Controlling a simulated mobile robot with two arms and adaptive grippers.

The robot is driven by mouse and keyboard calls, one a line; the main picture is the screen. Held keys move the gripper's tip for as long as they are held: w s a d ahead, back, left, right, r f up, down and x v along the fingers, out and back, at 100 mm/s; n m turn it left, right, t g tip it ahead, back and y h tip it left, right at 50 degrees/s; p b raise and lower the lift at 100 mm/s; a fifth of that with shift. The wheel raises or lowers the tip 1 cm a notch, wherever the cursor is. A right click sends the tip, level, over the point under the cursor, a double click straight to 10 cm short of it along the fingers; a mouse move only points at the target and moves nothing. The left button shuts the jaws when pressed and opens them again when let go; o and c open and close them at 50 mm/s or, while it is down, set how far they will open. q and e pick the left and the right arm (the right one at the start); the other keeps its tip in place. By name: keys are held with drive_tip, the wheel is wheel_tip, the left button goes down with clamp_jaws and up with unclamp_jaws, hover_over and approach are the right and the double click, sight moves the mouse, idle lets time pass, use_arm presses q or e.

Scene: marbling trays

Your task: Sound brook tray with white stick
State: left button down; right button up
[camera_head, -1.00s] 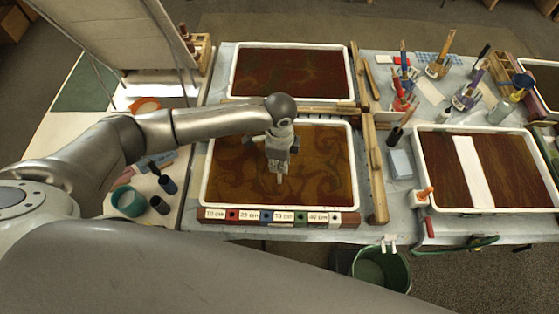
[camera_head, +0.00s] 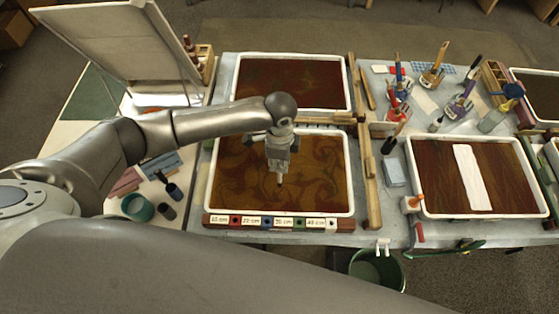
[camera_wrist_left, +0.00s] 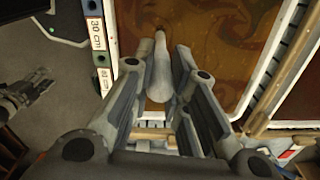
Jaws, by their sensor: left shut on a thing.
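My left gripper (camera_head: 280,170) hangs point-down over the near left tray (camera_head: 207,185), which holds brown liquid with dark swirls. In the left wrist view its fingers are shut on a pale, rounded stick (camera_wrist_left: 160,72) with a brownish tip. The stick's tip shows below the fingers in the head view; I cannot tell whether it touches the liquid. A rack (camera_head: 268,222) with coloured blocks and cm labels lies along the tray's front edge. It also shows in the left wrist view (camera_wrist_left: 97,35). My right gripper is not in view.
A darker tray (camera_head: 347,90) stands behind. A right tray (camera_head: 412,165) has a white strip (camera_head: 470,175) across it. Wooden bars (camera_head: 371,180) run between the trays. Bottles and brushes crowd the back right. A green bucket (camera_head: 378,268) stands below the front edge.

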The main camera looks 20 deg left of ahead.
use_arm(q)
drive_tip(key=shift+r, duration=3.4)
